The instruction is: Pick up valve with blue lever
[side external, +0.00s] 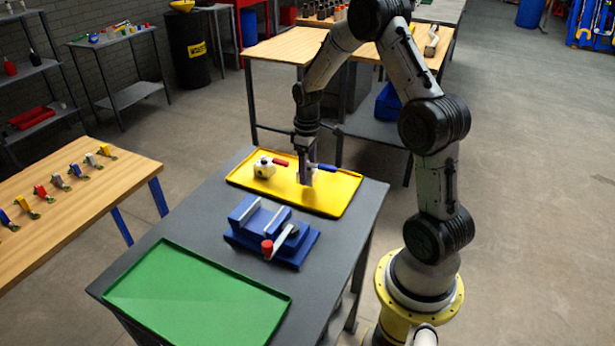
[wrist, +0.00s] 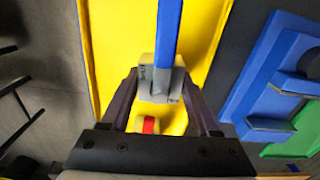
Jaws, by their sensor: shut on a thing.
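The valve with blue lever is at the right part of the yellow tray (side external: 335,205). Its blue lever (side external: 322,167) points right in the side view, and its pale body is largely hidden by my gripper (side external: 306,172). In the wrist view the blue lever (wrist: 168,35) runs up and away from the grey valve body (wrist: 158,72). My gripper (wrist: 160,88) has a finger on each side of that body and is shut on it. I cannot tell whether the valve touches the tray.
A blue vise (side external: 270,232) with a red-knobbed handle sits on the grey table (side external: 210,215) in front of the yellow tray. An empty green tray (side external: 195,295) lies at the near end. Several small levered parts (side external: 56,182) line the wooden table at left.

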